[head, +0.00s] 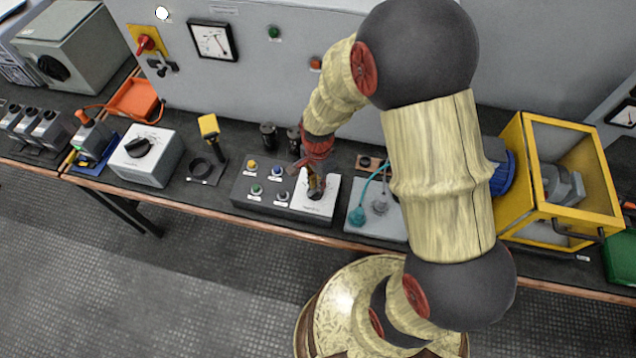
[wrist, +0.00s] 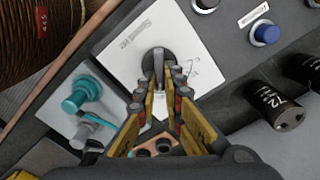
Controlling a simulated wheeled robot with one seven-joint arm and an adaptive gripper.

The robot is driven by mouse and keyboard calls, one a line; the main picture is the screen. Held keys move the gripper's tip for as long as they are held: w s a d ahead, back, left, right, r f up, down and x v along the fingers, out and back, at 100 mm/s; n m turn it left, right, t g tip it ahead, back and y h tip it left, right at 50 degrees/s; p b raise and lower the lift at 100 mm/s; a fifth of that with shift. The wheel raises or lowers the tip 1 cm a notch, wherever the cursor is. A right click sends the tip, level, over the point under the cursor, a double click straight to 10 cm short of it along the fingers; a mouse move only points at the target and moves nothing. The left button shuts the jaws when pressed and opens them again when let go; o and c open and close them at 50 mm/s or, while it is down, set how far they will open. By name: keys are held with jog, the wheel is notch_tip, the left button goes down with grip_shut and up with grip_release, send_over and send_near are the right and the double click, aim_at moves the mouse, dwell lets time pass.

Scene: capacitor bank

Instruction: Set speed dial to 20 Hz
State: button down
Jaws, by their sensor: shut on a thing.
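The speed dial (wrist: 157,58) is a dark round knob with a grey raised grip on a white plate (wrist: 118,65). Print reading "Speed Hz" shows on the plate in the wrist view. My gripper (wrist: 161,80) has its fingers on either side of the knob's grip and is shut on it. In the head view my gripper (head: 317,183) comes down from above onto the white dial plate (head: 312,208) at the right end of a dark control box. The fingers cover much of the knob and scale, so I cannot read the setting.
Coloured push buttons (head: 254,189) sit left of the dial on the same box (head: 240,195). A pale plate with a teal plug (head: 357,215) lies close on the right. Black cylinders (wrist: 273,104) stand behind. A yellow-framed case (head: 512,160) stands farther right.

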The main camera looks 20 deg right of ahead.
jog(key=shift+n, duration=0.3)
jog(key=n+p, duration=0.1)
jog(key=n, duration=0.1)
jog(key=n+p, duration=0.1)
jog(key=n, duration=0.1)
jog(key=shift+w+a+r, duration=0.1)
jog(key=shift+w+a, duration=0.05)
jog(key=shift+w, duration=0.05)
jog(key=shift+w+a+n+p, duration=0.15)
jog(key=shift+n+p, duration=0.8)
jog(key=shift+n, duration=1.45)
jog(key=c, duration=1.9)
grip_release()
notch_tip(320, 180, up, 12)
jog(key=shift+f, duration=0.1)
